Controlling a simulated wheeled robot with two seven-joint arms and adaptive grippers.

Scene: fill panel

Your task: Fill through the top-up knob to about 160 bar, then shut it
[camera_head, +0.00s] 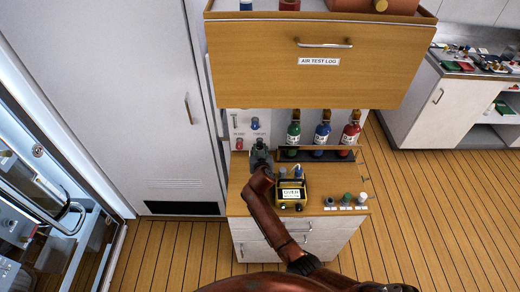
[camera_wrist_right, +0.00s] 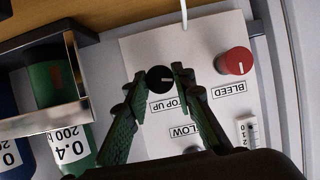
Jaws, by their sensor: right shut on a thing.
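The fill panel (camera_head: 243,124) stands upright at the back of the wooden counter. In the right wrist view it is upside down, with a black TOP UP knob (camera_wrist_right: 160,79), a red BLEED knob (camera_wrist_right: 235,61) and a FLOW gauge (camera_wrist_right: 249,134). My right gripper (camera_head: 260,150) is at the panel, its fingers (camera_wrist_right: 158,90) shut on the TOP UP knob from both sides. The knob's white mark points right in that view. The gripper hides the knob in the head view. A yellow meter (camera_head: 291,193) sits on the counter; its reading is too small to trust. My left gripper is not in view.
Green (camera_head: 293,134), blue (camera_head: 322,134) and red (camera_head: 351,134) bottles stand in a rack right of the panel. A wooden drawer front (camera_head: 310,75) marked AIR TEST LOG overhangs them. Small knobbed items (camera_head: 346,200) line the counter's front right.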

